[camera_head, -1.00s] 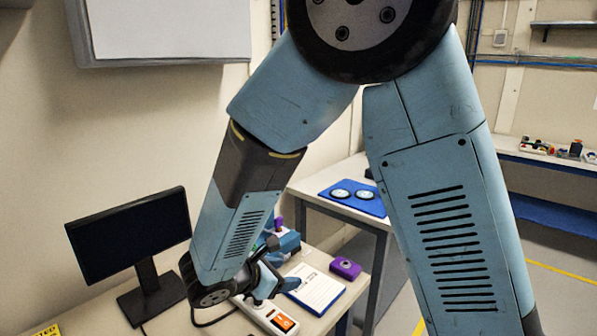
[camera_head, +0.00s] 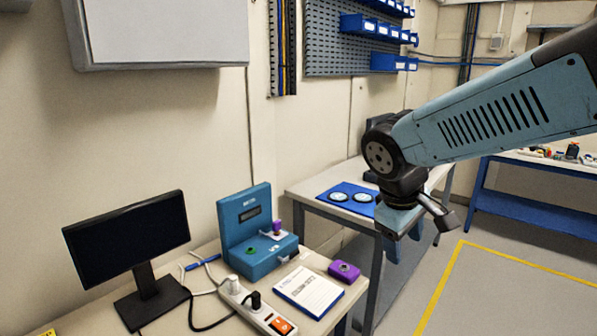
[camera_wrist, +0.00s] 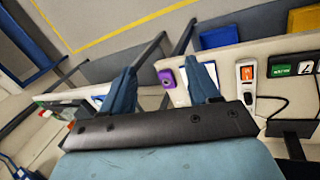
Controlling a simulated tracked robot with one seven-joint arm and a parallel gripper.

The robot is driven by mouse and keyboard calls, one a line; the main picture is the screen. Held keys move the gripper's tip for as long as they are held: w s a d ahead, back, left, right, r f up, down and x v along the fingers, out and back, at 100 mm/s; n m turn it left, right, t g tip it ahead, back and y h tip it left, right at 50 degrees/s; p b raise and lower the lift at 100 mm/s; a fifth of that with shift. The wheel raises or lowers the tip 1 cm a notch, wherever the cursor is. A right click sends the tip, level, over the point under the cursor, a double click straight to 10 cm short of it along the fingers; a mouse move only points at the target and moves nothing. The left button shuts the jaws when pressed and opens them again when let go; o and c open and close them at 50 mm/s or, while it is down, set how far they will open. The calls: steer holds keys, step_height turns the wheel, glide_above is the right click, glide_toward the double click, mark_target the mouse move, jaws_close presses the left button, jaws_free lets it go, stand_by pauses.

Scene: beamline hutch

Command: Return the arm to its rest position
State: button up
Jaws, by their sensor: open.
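My gripper (camera_wrist: 165,85) shows in the wrist view with its two blue fingers spread apart and nothing between them. Beyond the fingers lie the purple box and part of the notepad. In the head view my arm reaches in from the right, and its wrist hangs in the air in front of the second table. The gripper end there is partly hidden behind the wrist, near the grey-blue parts below it (camera_head: 405,222).
The near desk holds a monitor (camera_head: 128,235), blue instrument (camera_head: 262,255), power strip (camera_head: 250,308), notepad (camera_head: 309,289) and purple box (camera_head: 344,271). A blue mat (camera_head: 326,206) with two discs lies on the second table (camera_head: 305,188). The floor at right is clear.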

steer(key=s+d+r+m+t+y, duration=0.3)
steer(key=s+d+r+m, duration=0.1)
steer(key=s+r+m, duration=0.1)
steer(key=shift+s+r+m, duration=0.4)
steer(key=shift+s+m, duration=0.2)
steer(key=shift+m, duration=0.6)
